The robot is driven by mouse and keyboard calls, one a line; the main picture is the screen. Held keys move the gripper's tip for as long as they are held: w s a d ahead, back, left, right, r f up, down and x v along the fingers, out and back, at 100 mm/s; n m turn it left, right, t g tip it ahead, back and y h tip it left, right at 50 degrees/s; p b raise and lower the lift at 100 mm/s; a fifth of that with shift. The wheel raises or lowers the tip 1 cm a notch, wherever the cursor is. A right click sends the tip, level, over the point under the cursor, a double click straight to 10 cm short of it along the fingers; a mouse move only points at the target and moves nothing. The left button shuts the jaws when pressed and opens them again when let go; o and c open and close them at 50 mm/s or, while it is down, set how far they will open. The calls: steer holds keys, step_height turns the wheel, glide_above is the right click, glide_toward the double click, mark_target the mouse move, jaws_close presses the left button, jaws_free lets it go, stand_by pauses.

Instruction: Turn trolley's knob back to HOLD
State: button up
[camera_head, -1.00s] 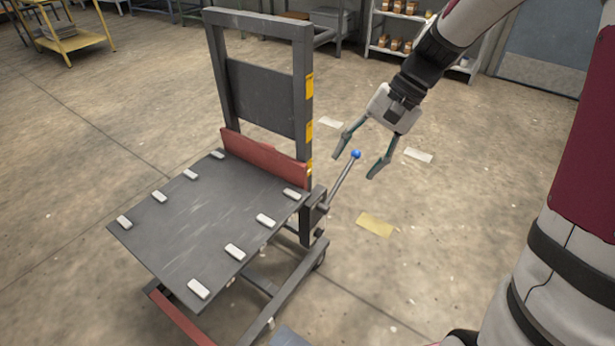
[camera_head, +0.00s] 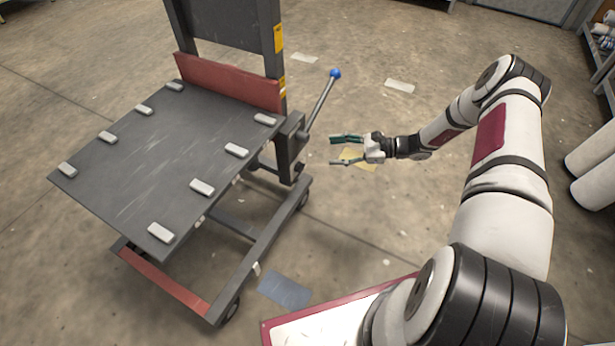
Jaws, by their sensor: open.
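The trolley (camera_head: 155,145) stands at left, with a flat dark platform carrying several white pads and an upright frame behind. On its right side is a grey bracket box (camera_head: 291,140) with a lever ending in a blue ball knob (camera_head: 335,73). The lever tilts up and to the right. A small dark knob-like part shows low on the bracket, too small to make out. No HOLD mark can be read. My gripper (camera_head: 332,149) is open and empty, pointing left, to the right of the bracket and below the blue knob, apart from both.
A red board (camera_head: 228,84) crosses the back of the platform. Yellow labels (camera_head: 278,38) are on the upright. White rolls (camera_head: 592,170) and a shelf stand at the far right. The floor around the trolley's right side is clear apart from flat sheets.

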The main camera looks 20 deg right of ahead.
mark_target(300, 168)
step_height(300, 168, down, 18)
steer(key=s+d+r+m+t+h+b, duration=0.1)
steer(key=d+m+t+h+b, duration=0.2)
steer(key=m+t, duration=0.35)
steer(key=w+a+y+b, duration=0.1)
steer(key=w+a+b, duration=0.3)
steer(key=w+a, duration=0.5)
steer(key=shift+w+a+f+m+b, duration=0.2)
steer(key=shift+a+f+m+b, duration=0.1)
steer(key=shift+a+m, duration=0.2)
steer(key=shift+c, duration=0.6)
steer(key=c, duration=1)
